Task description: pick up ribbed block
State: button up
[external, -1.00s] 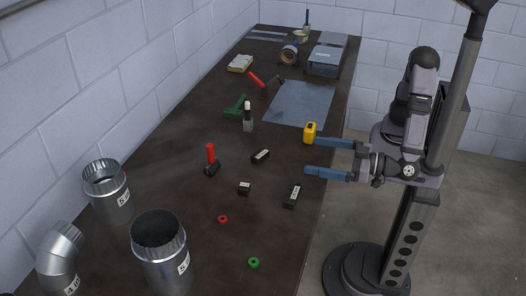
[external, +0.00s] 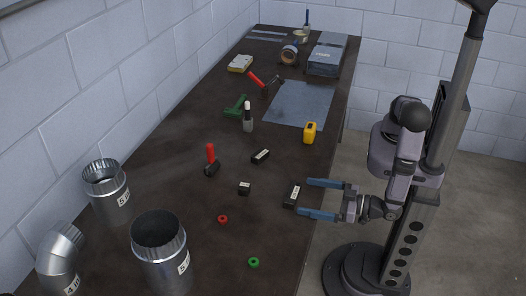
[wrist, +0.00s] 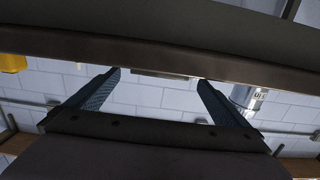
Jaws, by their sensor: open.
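Several small black blocks with white labels lie on the dark bench; I cannot tell from their surfaces which one is ribbed. One block (external: 292,197) lies near the bench's right edge, another (external: 260,156) farther back, and a smaller one (external: 244,188) to the left. My gripper (external: 305,198) is open and empty, its blue fingers pointing left over the right edge, just right of the nearest block. In the wrist view my gripper (wrist: 158,78) shows its two fingers spread apart, with a dark sliver at the bench edge between them that I cannot identify surely.
A yellow tape measure (external: 310,132) stands behind my gripper near the edge. A red-topped tool (external: 211,155), a red ring (external: 223,219) and a green ring (external: 253,262) are to the left and front. Metal ducts (external: 160,255) stand front left.

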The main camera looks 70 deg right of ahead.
aim_at(293, 192)
jog(key=shift+w+r+p, duration=0.15)
jog(key=shift+w+p, duration=1.05)
jog(key=shift+w, duration=2.05)
jog(key=c, duration=1.5)
jog(key=shift+c, duration=0.2)
jog(key=shift+r+b, duration=0.5)
jog(key=shift+r, duration=4.45)
jog(key=shift+r+p, duration=0.8)
